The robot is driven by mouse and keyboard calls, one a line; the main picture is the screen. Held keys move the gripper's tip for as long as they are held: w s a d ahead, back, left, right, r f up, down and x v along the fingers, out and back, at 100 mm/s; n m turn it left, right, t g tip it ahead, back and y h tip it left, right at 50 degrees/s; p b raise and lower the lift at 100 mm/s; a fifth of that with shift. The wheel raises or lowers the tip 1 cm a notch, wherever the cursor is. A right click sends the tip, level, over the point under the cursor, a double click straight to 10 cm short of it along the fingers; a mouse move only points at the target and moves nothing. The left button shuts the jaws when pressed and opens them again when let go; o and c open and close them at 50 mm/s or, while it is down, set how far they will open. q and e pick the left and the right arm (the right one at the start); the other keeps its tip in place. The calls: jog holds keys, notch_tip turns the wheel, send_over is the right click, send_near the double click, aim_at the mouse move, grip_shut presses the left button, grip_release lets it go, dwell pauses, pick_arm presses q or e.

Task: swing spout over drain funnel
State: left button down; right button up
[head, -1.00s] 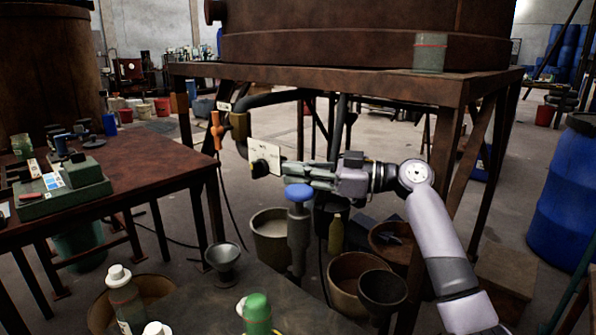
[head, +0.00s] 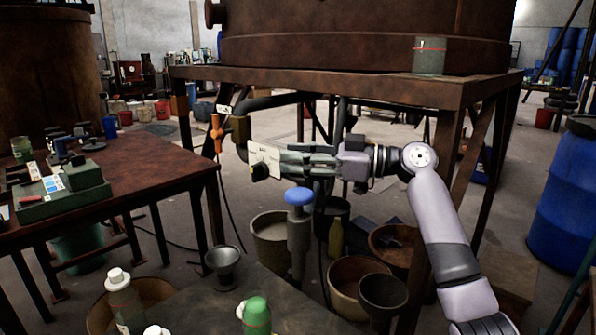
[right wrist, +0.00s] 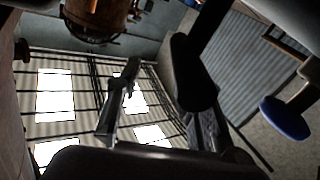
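A dark pipe (head: 285,98) runs under the vat stand and ends in a downturned brown fitting (head: 240,129) with an orange handle (head: 216,133). I cannot tell for sure which part is the spout. My right gripper (head: 283,160) is level beside a white plate (head: 262,154) with a black knob (head: 260,171), overlapping the plate's right side. Its fingers look apart in the right wrist view (right wrist: 160,115); no grip is visible. A small grey funnel (head: 223,265) stands at the front, and a larger dark funnel (head: 383,292) stands right of it. My left gripper is out of view.
A grey post with a blue knob (head: 299,196) stands just below my right gripper; the knob also shows in the right wrist view (right wrist: 285,118). Buckets (head: 270,240) stand on the floor behind it. A brown table (head: 150,182) is at left, a blue drum (head: 567,200) at right.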

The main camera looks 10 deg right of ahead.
notch_tip(320, 180, up, 6)
jog(key=shift+r, duration=0.1)
jog(key=shift+c, duration=0.6)
